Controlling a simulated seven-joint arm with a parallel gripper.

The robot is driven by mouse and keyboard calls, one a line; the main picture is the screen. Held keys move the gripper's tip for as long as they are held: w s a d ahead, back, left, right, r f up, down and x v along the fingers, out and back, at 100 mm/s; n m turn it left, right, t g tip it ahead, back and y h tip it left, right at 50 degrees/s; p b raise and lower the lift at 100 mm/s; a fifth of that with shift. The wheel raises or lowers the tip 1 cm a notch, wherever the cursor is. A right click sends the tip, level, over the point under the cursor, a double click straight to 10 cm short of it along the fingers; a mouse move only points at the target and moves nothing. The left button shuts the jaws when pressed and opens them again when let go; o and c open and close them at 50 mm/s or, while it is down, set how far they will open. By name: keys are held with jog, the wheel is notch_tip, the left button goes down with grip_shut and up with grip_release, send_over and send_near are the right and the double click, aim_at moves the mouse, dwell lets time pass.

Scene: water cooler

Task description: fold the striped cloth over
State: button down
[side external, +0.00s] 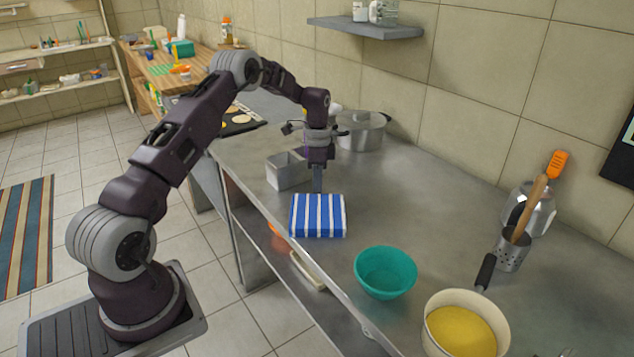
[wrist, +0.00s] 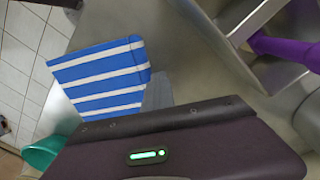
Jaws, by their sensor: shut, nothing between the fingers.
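The blue and white striped cloth (side external: 318,216) lies on the steel counter by its front edge, as a compact, thick-looking rectangle. It also shows in the wrist view (wrist: 100,78), where its right edge looks rounded. I cannot tell how its layers lie. My gripper (side external: 318,190) points down just behind the cloth's far edge in the side view. It is shut and empty. In the wrist view a grey finger (wrist: 158,95) shows beside the cloth's right edge. Whether it touches the cloth is not clear.
A square metal container (side external: 288,171) stands close to my gripper on the left. A lidded pot (side external: 362,132) is behind. A teal bowl (side external: 385,272) and a pot of yellow contents (side external: 460,332) stand nearer the camera. The counter right of the cloth is clear.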

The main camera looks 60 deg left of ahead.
jog(key=shift+s+d, duration=0.3)
jog(key=shift+d, duration=0.15)
jog(key=d+r, duration=0.4)
jog(key=r, duration=1)
jog(key=s+d+r+n+t+y, duration=0.1)
jog(key=s+d+r+n+t, duration=0.1)
jog(key=s+d+r, duration=0.65)
jog(key=s+d+r+n+t, duration=0.2)
jog(key=s+d+r, duration=0.45)
jog(key=s, duration=0.25)
jog(key=s+d+f+n+t, duration=0.1)
jog(key=s+d+f, duration=0.1)
jog(key=s, duration=0.5)
jog(key=s+d+f+n, duration=0.1)
jog(key=s+d+n, duration=0.1)
jog(key=s, duration=0.5)
jog(key=shift+s+d+f+t+h, duration=0.3)
jog(key=shift+s+d+f+t, duration=0.1)
jog(key=shift+d, duration=0.5)
